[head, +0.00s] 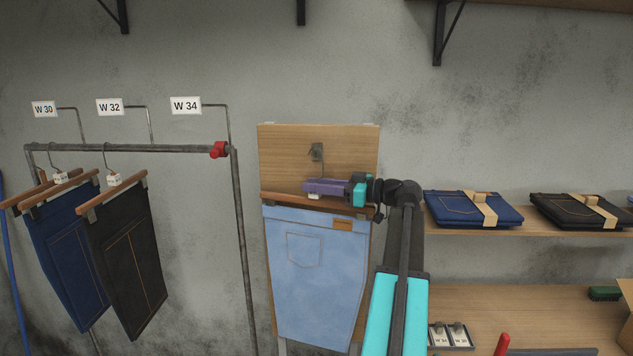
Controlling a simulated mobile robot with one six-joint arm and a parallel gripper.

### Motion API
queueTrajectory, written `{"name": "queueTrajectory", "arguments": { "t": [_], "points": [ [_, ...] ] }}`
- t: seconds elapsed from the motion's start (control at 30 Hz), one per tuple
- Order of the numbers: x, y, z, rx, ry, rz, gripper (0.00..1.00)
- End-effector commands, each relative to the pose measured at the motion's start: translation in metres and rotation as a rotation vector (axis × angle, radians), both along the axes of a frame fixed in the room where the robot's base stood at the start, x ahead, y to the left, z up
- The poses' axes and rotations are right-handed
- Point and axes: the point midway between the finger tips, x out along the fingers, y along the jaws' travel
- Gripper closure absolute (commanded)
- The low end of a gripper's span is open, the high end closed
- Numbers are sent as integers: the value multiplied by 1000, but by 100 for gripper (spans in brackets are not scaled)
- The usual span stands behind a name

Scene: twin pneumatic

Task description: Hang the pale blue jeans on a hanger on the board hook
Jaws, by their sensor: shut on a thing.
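The pale blue jeans (316,278) hang flat below a brown wooden hanger (281,200) in front of the wooden board (281,150). The board hook (316,151) is a small dark metal piece on the board's upper middle. My gripper (312,189) reaches in from the right and is shut on the hanger near its middle, just under the hook. The hanger's thin metal stem rises from the gripper toward the board hook. Whether its top sits on the board hook is too small to tell.
A metal rail (130,148) with dark jeans (125,260) on hangers stands at the left, with size signs above. Folded jeans (474,208) lie on a shelf (520,234) at the right. A bench (540,300) below holds a small tray (452,337) and a green brush (604,293).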

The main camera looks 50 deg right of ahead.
Motion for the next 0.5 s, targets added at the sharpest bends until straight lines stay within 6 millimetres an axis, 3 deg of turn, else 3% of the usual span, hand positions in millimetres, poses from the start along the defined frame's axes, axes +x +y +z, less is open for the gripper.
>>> {"name": "queueTrajectory", "arguments": {
  "t": [0.43,0.47,0.5],
  "points": [
    [1,-4,-3,-3,0,-13,100],
    [1,-4,-3,-3,0,-13,73],
    [1,-4,-3,-2,0,-12,66]
  ]
}}
